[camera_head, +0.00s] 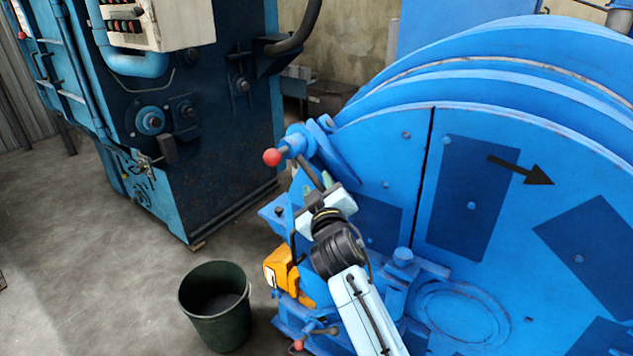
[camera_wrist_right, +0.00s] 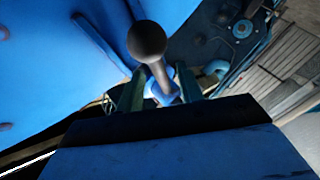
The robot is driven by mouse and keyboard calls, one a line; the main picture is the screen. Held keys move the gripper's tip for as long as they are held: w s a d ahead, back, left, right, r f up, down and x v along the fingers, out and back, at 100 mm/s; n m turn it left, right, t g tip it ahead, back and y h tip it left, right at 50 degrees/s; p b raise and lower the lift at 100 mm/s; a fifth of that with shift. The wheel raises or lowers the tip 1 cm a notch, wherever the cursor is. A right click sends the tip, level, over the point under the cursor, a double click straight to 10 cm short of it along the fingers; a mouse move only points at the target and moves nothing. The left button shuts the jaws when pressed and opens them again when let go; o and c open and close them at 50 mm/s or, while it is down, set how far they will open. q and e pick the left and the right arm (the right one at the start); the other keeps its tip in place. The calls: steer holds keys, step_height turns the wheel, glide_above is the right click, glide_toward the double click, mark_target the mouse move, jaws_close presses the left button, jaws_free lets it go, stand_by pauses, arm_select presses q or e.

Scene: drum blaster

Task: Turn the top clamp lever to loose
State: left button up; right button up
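The top clamp (camera_head: 297,143) is a blue hub at the drum housing's upper left edge, with a red ball knob (camera_head: 272,157). A dark lever rod (camera_head: 309,171) runs from it down toward my right gripper (camera_head: 318,186). In the right wrist view, a dark ball knob (camera_wrist_right: 147,40) on a short rod stands in front of a blue part, between the two greenish fingers of my right gripper (camera_wrist_right: 159,91). The fingers are apart, with small gaps seeming to show beside the rod; contact is not clear. My left gripper is not in view.
The blue drum housing (camera_head: 405,137) fills the right. Below the gripper are an orange box (camera_head: 280,268) and a lower red knob (camera_head: 298,345). A dark green bucket (camera_head: 215,310) stands on the floor. A blue machine (camera_head: 215,120) stands at upper left. Floor between is clear.

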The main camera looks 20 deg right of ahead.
steer(key=shift+w+d, duration=0.2)
steer(key=shift+w, duration=1.05)
jaws_close()
